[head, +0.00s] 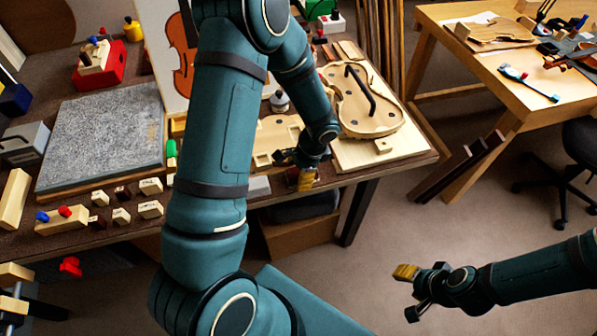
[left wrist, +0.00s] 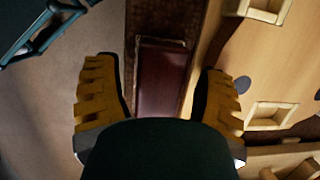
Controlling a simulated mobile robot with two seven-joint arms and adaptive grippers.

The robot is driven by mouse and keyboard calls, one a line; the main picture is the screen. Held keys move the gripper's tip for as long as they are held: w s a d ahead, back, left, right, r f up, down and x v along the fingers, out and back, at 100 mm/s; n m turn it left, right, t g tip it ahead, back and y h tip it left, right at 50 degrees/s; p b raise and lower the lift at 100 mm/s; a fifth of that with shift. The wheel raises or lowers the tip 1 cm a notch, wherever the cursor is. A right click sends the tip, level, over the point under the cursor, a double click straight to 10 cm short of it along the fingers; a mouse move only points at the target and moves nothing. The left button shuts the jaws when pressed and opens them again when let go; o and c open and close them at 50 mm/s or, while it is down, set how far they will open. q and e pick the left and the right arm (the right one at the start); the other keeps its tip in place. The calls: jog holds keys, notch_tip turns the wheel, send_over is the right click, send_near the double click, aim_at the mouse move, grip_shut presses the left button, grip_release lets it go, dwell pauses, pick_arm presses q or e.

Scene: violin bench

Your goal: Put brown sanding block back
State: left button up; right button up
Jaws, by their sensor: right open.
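A dark reddish-brown block (left wrist: 162,85), which looks like the brown sanding block, lies at the bench edge in the left wrist view. My left gripper (left wrist: 160,100) has its yellow-padded fingers apart, one on each side of the block, with narrow gaps showing. My right gripper (head: 409,291) is open and empty over the floor at lower right.
Several small blocks (head: 150,209) stand in rows at the bench's front left, near a grey slab (head: 100,138). A violin body (head: 362,115) lies on a pale board right of my left gripper. A second table (head: 480,62) stands at the right.

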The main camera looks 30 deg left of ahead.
pick_arm(q)
jog(key=shift+r, duration=0.15)
jog(key=shift+r, duration=0.25)
jog(key=p+v, duration=0.3)
jog(key=v, duration=0.7)
jog(key=s+d+f+n+t+h, duration=0.1)
jog(key=s+d+f+n+h, duration=0.2)
jog(key=s+d+f+n, duration=0.2)
jog(key=s+d+f+n+t+h, duration=0.2)
jog(key=s+d+f, duration=0.4)
jog(key=d, duration=0.5)
jog(key=f+n+h, duration=0.1)
jog(key=n, duration=0.1)
jog(key=shift+f+n+h, duration=0.3)
jog(key=shift+f+n, duration=0.1)
jog(key=shift+s, duration=0.1)
